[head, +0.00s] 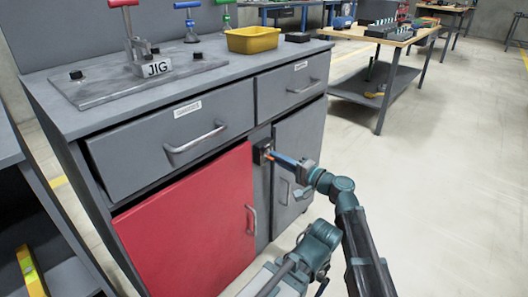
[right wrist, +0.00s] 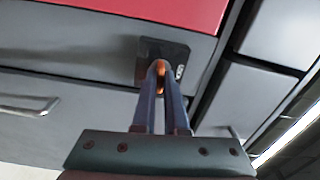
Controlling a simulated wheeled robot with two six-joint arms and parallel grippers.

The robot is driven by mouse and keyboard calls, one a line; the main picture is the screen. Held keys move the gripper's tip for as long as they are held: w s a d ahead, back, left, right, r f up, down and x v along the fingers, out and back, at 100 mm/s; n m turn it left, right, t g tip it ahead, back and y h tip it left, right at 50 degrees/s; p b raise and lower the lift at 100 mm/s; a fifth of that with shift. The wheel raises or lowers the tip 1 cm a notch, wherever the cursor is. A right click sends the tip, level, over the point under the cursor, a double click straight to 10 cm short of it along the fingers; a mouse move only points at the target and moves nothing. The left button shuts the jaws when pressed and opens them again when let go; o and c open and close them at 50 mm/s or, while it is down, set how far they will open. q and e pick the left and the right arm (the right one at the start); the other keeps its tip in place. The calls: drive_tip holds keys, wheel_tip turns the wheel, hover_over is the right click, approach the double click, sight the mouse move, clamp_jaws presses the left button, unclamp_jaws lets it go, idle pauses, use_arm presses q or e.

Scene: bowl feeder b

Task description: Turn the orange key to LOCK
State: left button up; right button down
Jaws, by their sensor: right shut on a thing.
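The orange key (right wrist: 160,67) sits in a small black lock plate (right wrist: 178,52) in the right wrist view. In the head view the black lock plate (head: 261,151) is on the grey post between the red door (head: 190,225) and the grey door. My right gripper (head: 273,156) reaches it from the right. In the right wrist view my right gripper (right wrist: 159,80) has its two blue fingers closed on the key, which shows between and beyond the tips. A small pale marking on the plate is too small to read. My left gripper is not in view.
Two drawers with bar handles (head: 196,141) lie above the doors. The bench top holds a jig (head: 155,69) and a yellow bin (head: 252,39). The grey door (head: 300,150) is right of the lock. Open floor (head: 440,170) lies to the right.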

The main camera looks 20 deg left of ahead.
idle(0.3)
drive_tip(key=n, duration=0.5)
drive_tip(key=shift+n, duration=2.6)
